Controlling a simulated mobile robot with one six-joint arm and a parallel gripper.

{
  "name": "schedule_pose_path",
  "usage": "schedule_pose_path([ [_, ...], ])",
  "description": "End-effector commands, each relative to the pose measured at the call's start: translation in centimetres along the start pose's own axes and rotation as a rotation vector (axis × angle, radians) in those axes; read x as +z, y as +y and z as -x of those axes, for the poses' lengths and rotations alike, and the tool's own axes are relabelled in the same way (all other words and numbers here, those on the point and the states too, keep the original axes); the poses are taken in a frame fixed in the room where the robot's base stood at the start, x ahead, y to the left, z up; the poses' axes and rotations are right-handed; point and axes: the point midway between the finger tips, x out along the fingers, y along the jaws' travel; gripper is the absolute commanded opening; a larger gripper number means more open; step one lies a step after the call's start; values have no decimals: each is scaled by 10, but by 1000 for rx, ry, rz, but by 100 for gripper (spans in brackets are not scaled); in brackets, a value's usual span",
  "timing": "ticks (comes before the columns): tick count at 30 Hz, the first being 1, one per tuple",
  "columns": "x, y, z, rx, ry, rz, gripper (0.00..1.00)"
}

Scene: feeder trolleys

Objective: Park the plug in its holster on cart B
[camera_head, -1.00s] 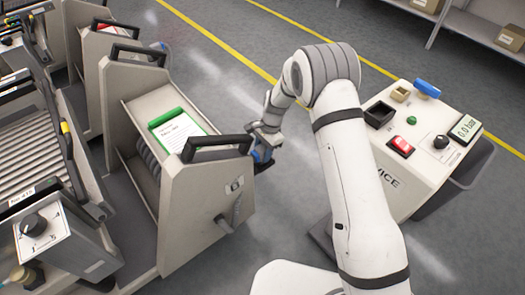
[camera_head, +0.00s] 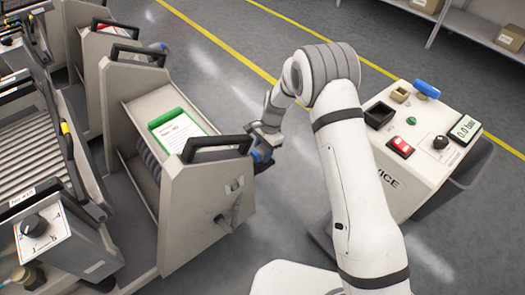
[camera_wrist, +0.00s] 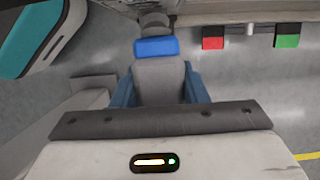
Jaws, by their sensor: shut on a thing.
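In the wrist view my gripper (camera_wrist: 159,92) has blue fingers on both sides of a dark grey plug (camera_wrist: 160,78) with a bright blue band. The gripper is shut on the plug. In the head view my gripper (camera_head: 261,152) is at the right side of the near cart (camera_head: 200,225), which carries a green-edged card (camera_head: 178,132); my wrist and fingers hide the plug there. A grey cable (camera_head: 236,208) shows on that cart's right face. I cannot read which cart is B, and I cannot make out the holster clearly.
A service stand (camera_head: 398,190) with a red switch and gauge is to the right of my arm. The near cart's black handle (camera_head: 217,147) is close left of my gripper. Red (camera_wrist: 212,36) and green (camera_wrist: 287,35) blocks show ahead. More carts stand at left.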

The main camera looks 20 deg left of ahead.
Motion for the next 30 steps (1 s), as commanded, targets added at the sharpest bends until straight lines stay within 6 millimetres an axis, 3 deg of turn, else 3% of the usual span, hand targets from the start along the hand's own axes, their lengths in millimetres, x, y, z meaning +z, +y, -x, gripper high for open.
schedule_pose_path([
  [27,1,0,3,0,0,0,0],
  [28,1,0,3,0,0,0,41],
  [30,1,0,3,0,0,0,47],
])
